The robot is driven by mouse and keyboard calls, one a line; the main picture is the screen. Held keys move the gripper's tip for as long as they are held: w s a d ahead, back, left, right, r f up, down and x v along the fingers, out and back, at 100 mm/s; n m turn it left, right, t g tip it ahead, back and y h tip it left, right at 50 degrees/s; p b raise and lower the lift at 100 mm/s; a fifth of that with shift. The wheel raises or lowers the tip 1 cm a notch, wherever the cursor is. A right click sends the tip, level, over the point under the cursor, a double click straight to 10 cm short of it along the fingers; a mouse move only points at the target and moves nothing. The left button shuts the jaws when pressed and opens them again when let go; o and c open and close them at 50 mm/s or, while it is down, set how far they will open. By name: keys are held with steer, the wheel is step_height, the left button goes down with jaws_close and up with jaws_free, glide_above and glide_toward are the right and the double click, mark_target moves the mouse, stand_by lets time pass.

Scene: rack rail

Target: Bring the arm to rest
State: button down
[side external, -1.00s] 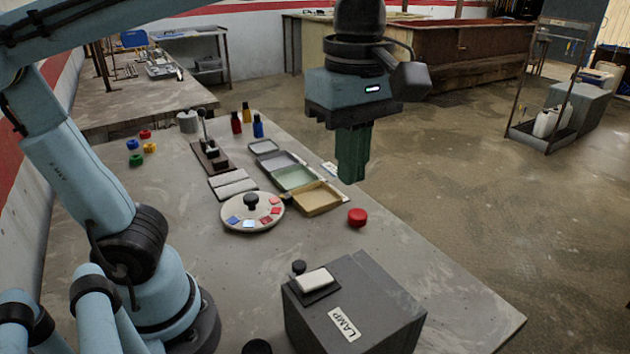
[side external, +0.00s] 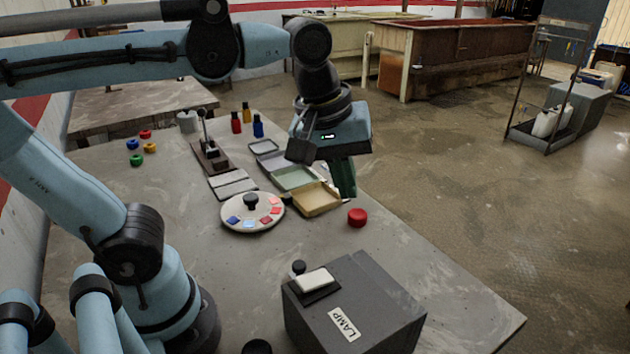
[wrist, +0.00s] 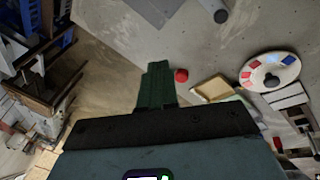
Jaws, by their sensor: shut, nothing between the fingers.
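My gripper (side external: 344,192) hangs over the right edge of the table (side external: 440,290), fingers pointing down, above and beside the tan tray. Its green fingers are together with nothing between them. In the wrist view the closed fingers (wrist: 157,75) show in the middle, with the red round piece (wrist: 181,75) just right of them in the picture. No object is held.
Near my gripper are the tan tray (side external: 316,199), a green tray (side external: 293,178) and the red piece (side external: 357,217). A white dial (side external: 252,222) and a grey LAMP box (side external: 375,295) stand nearer. Small bottles (side external: 258,127) stand behind.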

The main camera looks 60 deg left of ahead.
steer(key=a+f+m+t, duration=0.3)
steer(key=a+f+m, duration=0.3)
steer(key=m, duration=0.3)
steer(key=shift+w+f+y, duration=0.3)
steer(key=shift+f, duration=0.25)
steer(key=c, duration=1.7)
jaws_free()
steer(key=shift+f+m+t, duration=0.1)
steer(key=shift+m+t, duration=0.2)
steer(key=shift+o, duration=1.1)
steer(key=shift+d+r, duration=0.2)
steer(key=shift+d, duration=0.05)
steer(key=o, duration=0.6)
steer(key=d+r+g, duration=0.1)
steer(key=d, duration=0.1)
steer(key=s+d+r+g, duration=0.1)
steer(key=d+r, duration=0.1)
steer(key=s+d+r+g, duration=0.1)
steer(key=d+r+g, duration=0.1)
steer(key=shift+s+d+r, duration=0.15)
steer(key=shift+s+d, duration=0.05)
steer(key=shift+d, duration=0.1)
steer(key=shift+o, duration=0.2)
steer(key=g, duration=0.3)
glide_toward(329, 274)
step_height(329, 274, down, 7)
steer(key=shift+f, duration=0.25)
